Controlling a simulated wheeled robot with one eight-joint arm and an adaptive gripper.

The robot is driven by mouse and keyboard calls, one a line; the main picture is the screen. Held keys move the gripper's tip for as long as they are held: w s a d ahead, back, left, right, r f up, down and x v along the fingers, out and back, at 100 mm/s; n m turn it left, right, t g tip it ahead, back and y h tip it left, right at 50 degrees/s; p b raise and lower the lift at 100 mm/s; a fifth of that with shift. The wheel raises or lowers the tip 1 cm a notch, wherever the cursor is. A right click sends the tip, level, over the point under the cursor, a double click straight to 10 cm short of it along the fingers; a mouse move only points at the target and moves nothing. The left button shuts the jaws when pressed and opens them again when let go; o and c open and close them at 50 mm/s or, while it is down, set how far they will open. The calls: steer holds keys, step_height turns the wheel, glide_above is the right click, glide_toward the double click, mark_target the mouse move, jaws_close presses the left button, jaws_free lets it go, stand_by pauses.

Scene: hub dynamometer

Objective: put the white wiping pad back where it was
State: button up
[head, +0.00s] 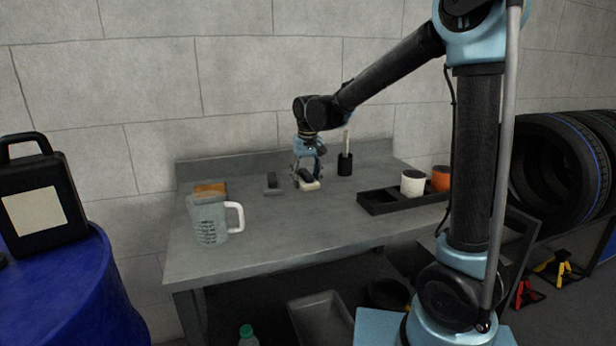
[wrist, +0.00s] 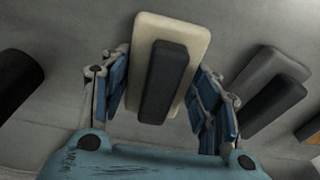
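The white wiping pad (head: 311,186), cream-white with a dark block-shaped handle, appears to lie on the grey workbench (head: 255,246), toward its back. It also shows in the wrist view (wrist: 188,35), with the dark handle running along its middle. My gripper (head: 307,172) is directly over the pad, pointing down. In the wrist view its blue-padded fingers (wrist: 163,98) stand apart on either side of the pad, with gaps between them and the handle. The fingers look open; the fingertips' contact with the pad cannot be made out.
A grey pad with a dark handle (head: 271,186) lies just left. A clear jug (head: 208,222) and a brown-orange block (head: 210,188) stand further left. A black holder (head: 345,165) is right of the gripper. A black tray (head: 378,203) sits right, with white (head: 412,184) and orange (head: 441,179) cups.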

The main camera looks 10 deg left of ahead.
mark_target(308, 174)
steer(key=o, duration=0.3)
steer(key=shift+f, duration=0.2)
steer(key=r, duration=0.8)
steer(key=s+r, duration=0.1)
steer(key=r, duration=0.3)
steer(key=shift+s+d+r, duration=0.1)
steer(key=shift+d+r, duration=0.25)
steer(key=shift+d, duration=0.05)
steer(key=shift+s, duration=0.1)
